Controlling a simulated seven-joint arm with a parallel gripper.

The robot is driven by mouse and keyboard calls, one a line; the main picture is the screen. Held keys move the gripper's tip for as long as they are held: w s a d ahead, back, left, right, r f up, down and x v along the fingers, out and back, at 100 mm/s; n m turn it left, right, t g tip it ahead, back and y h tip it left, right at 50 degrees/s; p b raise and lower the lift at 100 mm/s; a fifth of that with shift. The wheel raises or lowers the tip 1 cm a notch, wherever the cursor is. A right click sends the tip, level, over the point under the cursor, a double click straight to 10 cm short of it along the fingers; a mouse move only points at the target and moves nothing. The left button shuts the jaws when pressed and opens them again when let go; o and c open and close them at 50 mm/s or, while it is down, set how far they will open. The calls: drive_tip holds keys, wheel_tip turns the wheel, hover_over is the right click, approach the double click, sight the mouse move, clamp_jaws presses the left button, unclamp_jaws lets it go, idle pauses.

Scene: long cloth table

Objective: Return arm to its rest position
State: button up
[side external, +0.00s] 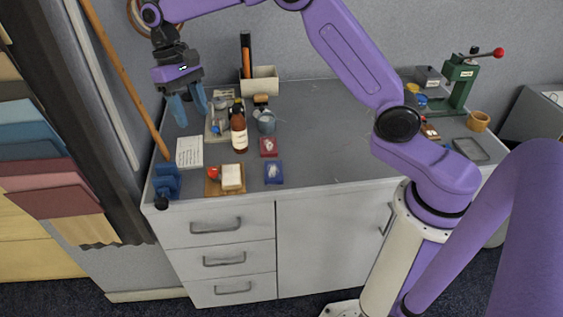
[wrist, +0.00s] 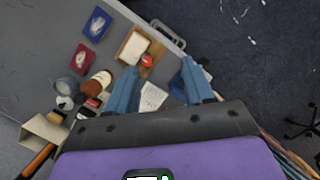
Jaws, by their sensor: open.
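My gripper (side external: 189,108) is high over the left end of the grey table (side external: 325,140) in the side view. Its two blue fingers are apart, with nothing between them. In the wrist view the fingers (wrist: 159,78) also stand apart, and a white sheet (wrist: 153,97) on the table shows between them, well below. My arm stretches from the right across the back of the table to the gripper.
A board with a white block (side external: 232,177) lies near the front edge. A green press (side external: 460,83) stands at the right. The table's middle is clear.

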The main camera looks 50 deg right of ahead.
drive_tip(key=s+d+r+n+t, duration=0.15)
drive_tip(key=s+n, duration=0.25)
drive_tip(key=s, duration=0.9)
drive_tip(key=s+d+n+t, duration=0.1)
drive_tip(key=s+d+n, duration=0.3)
drive_tip(key=s, duration=0.9)
drive_tip(key=s+d+f+n, duration=0.2)
drive_tip(key=s+d+n, duration=0.2)
drive_tip(key=s, duration=0.5)
drive_tip(key=shift+d+f+t, duration=0.3)
drive_tip(key=shift+d+t, duration=0.05)
drive_tip(key=shift+d, duration=0.1)
